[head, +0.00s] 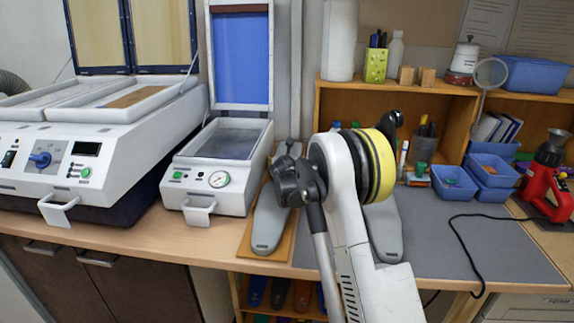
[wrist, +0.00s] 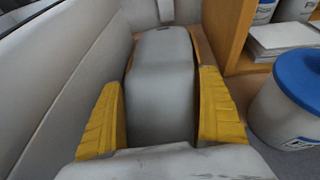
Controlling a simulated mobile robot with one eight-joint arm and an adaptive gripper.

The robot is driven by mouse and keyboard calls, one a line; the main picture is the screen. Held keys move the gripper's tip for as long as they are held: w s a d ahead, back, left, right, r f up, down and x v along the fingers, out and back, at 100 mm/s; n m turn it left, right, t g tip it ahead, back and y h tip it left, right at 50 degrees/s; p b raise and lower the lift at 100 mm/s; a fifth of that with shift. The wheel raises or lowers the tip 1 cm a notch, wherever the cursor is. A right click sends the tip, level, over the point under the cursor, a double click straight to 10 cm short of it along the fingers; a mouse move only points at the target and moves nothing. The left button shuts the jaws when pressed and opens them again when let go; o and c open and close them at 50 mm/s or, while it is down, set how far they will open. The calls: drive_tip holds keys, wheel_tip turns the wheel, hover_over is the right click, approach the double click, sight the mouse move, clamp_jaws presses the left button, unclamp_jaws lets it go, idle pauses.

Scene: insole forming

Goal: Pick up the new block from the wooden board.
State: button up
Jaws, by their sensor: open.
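The new block (head: 268,222) is a long grey foot-shaped form lying on the wooden board (head: 247,250), right of the small press. Its far end is partly hidden by my arm in the head view. In the wrist view the block (wrist: 163,75) runs between the two yellow finger pads of my gripper (wrist: 160,112). The pads are apart, one on each side of it; I cannot tell whether they touch it. A strip of the board's edge (wrist: 197,42) shows beyond the right pad. The fingertips are not clear in the head view.
The white press (head: 215,165) with its raised blue lid stands close on the left. A second grey block (head: 387,240) lies right of my arm on the grey mat (head: 480,245). A wooden shelf (wrist: 232,35) and a blue-lidded container (wrist: 280,115) are right of my gripper.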

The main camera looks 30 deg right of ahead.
drive_tip(key=shift+r, duration=0.1)
drive_tip(key=c, duration=1.1)
drive_tip(key=shift+c, duration=0.2)
drive_tip(key=shift+r, duration=0.1)
